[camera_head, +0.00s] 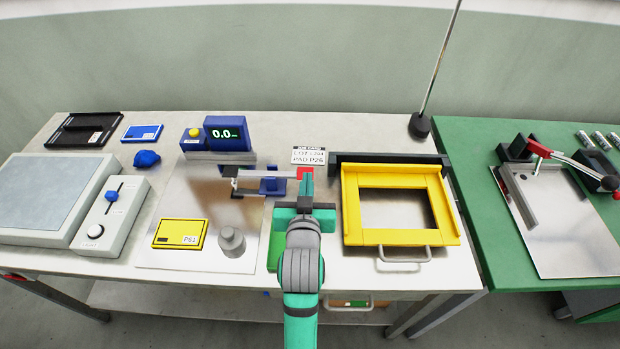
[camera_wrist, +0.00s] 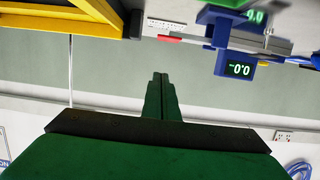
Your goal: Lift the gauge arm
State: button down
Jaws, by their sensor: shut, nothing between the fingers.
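The gauge arm (camera_head: 254,174) is a thin grey bar with a red tip (camera_head: 306,173). It lies about level across a blue bracket (camera_head: 275,186) on the metal plate. In the wrist view the gauge arm (camera_wrist: 235,44) and its red end show beyond my fingers, toward the upper right. The blue gauge display (camera_head: 227,134) behind it reads 0.0. My green gripper (camera_head: 305,188) is shut and empty, its fingers pressed together, close by the red tip in the head view. The wrist view also shows the shut fingers (camera_wrist: 160,78). I cannot tell whether they touch the arm.
A yellow frame (camera_head: 352,215) with a metal handle stands close on the right. A yellow pad marked P61 (camera_head: 180,233) and a grey weight (camera_head: 231,241) sit on the plate at left. A job card (camera_head: 309,156) lies behind. A thin rod (camera_head: 438,60) rises at the back right.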

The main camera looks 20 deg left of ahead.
jog(key=w+f, duration=0.1)
jog(key=w, duration=0.1)
jog(key=w+a+f, duration=0.1)
jog(key=w+f, duration=0.1)
jog(key=w+a+f, duration=0.1)
jog(key=w, duration=0.1)
jog(key=shift+w+a+f, duration=0.2)
jog(key=shift+w+f, duration=0.1)
jog(key=shift+w, duration=0.1)
jog(key=shift+f, duration=0.65)
jog(key=shift+a+f, duration=0.15)
